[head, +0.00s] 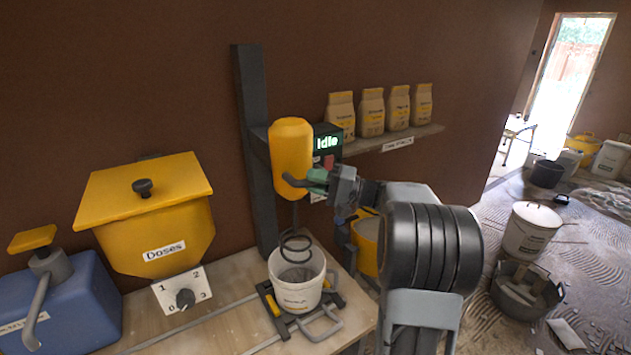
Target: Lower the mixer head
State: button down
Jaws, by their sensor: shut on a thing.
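The yellow mixer head (291,150) hangs on a dark upright column (252,120). A dark spiral whisk (296,243) points down from it. A white bucket (297,296) stands on the bench below. The whisk's lower coil overlaps the bucket's back rim in the picture; I cannot tell whether it is inside. A dark handle (293,181) sticks out at the head's lower front. My gripper (316,181) is at that handle, on the head's right side, and is shut on it. The fingertips are small and partly hidden.
A display reading "Idle" (327,142) is behind the head. A yellow dosing hopper (150,230) and a blue container (65,305) stand to the left. A shelf (425,131) with several bags is on the wall. A yellow bucket (366,240) is right of the bench.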

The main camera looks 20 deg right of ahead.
notch_tip(320, 180, down, 19)
jog(key=b, duration=1.7)
jog(key=shift+f+b, duration=0.15)
jog(key=shift+b, duration=0.15)
jog(key=c, duration=1.3)
grip_release()
jog(key=o, duration=0.3)
jog(key=shift+o, duration=0.2)
jog(key=v, duration=1.4)
jog(key=shift+w, duration=0.1)
